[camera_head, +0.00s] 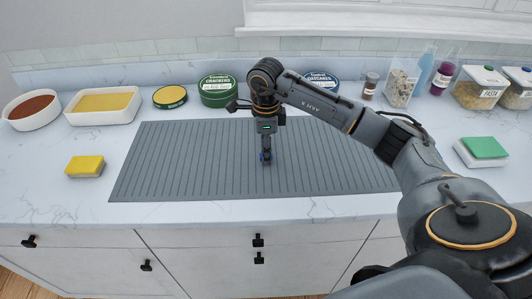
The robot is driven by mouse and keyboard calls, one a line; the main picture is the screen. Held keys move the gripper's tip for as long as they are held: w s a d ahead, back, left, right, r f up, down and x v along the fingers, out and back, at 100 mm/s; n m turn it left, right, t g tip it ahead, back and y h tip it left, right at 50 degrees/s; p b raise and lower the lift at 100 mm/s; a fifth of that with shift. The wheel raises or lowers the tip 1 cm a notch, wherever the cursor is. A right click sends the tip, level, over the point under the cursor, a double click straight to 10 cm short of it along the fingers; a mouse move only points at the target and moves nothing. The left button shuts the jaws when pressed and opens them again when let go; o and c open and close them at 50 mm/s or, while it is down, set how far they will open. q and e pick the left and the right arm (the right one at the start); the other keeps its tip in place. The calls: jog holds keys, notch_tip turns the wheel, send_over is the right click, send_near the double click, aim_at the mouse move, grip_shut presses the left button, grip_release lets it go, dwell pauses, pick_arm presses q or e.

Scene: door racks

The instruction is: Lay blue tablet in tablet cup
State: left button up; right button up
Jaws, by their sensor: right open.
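My right gripper (266,160) points down over the middle of the grey ribbed mat (200,165). It is open, though its fingers look small and close together from here. A small blue patch (263,156) shows at the fingertips; it may be the blue tablet, but it is too small to tell, and whether the fingers touch it is unclear. I cannot make out a tablet cup; the gripper and arm hide part of the mat and the counter behind it. My left gripper is not in view.
A yellow sponge (85,166) lies left of the mat, and a green-topped block (484,148) lies to the right. Dishes, including a yellow-filled one (104,104), a green cracker tin (217,90), jars and bottles line the back. Most of the visible mat is bare.

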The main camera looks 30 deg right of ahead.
jog(key=shift+f, duration=0.45)
jog(key=shift+c, duration=0.2)
jog(key=c, duration=1)
jog(key=shift+o, duration=0.2)
